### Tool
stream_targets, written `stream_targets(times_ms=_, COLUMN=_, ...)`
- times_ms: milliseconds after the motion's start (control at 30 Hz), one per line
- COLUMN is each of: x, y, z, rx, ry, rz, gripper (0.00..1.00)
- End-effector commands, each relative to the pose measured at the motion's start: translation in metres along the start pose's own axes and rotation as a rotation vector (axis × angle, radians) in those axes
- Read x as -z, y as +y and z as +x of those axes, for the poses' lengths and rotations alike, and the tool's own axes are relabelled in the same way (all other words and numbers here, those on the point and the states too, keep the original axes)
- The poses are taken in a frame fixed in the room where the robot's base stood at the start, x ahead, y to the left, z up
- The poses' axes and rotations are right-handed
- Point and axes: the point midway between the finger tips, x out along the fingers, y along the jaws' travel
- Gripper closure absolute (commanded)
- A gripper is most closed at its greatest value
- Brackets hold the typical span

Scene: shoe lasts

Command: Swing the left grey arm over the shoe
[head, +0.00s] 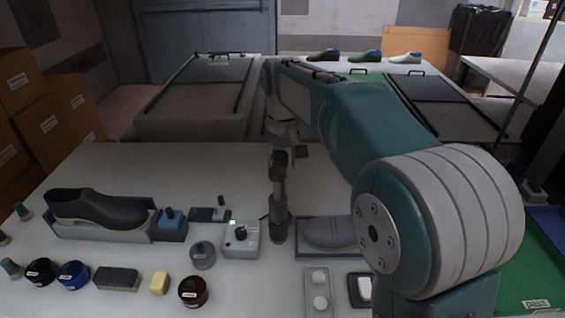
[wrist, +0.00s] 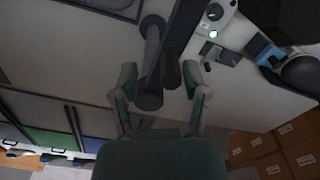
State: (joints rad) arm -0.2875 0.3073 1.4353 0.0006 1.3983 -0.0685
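A grey arm on an upright post (head: 279,205) stands right of the grey control box in the head view. In the wrist view a grey cylinder and dark bar of it (wrist: 151,60) lie between my fingers. My gripper (wrist: 160,85) has its two fingers spread, one on each side of these parts; I cannot tell whether either touches. In the head view my gripper is small and dark above the post. A black shoe (head: 95,207) sits in a grey holder at the left. A grey shoe-shaped piece (head: 328,233) lies in a tray right of the post, partly hidden by my arm.
The control box (head: 240,241) shows a green light. A blue clamp block (head: 170,222) stands at the shoe's toe. Jars, a brush (head: 116,279) and a yellow block (head: 159,283) line the front. The table behind the shoe is clear. A green mat (head: 530,270) lies at right.

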Motion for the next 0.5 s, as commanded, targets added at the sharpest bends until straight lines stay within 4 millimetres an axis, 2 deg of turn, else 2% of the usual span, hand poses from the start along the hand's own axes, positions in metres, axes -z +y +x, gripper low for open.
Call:
stream_targets(times_ms=33, x=0.0008, y=-0.0019, z=0.0007, rx=-0.001, ry=-0.001, rz=-0.002, gripper=0.67)
stream_targets(times_ms=67, x=0.0009, y=-0.0020, z=0.0007, rx=-0.001, ry=-0.001, rz=-0.002, gripper=0.81)
stream_targets(times_ms=100, x=0.0009, y=-0.0023, z=0.0006, rx=-0.001, ry=-0.001, rz=-0.002, gripper=0.99)
stream_targets(times_ms=500, x=0.0011, y=-0.0020, z=0.0015, rx=0.002, ry=0.000, rz=-0.014, gripper=1.00)
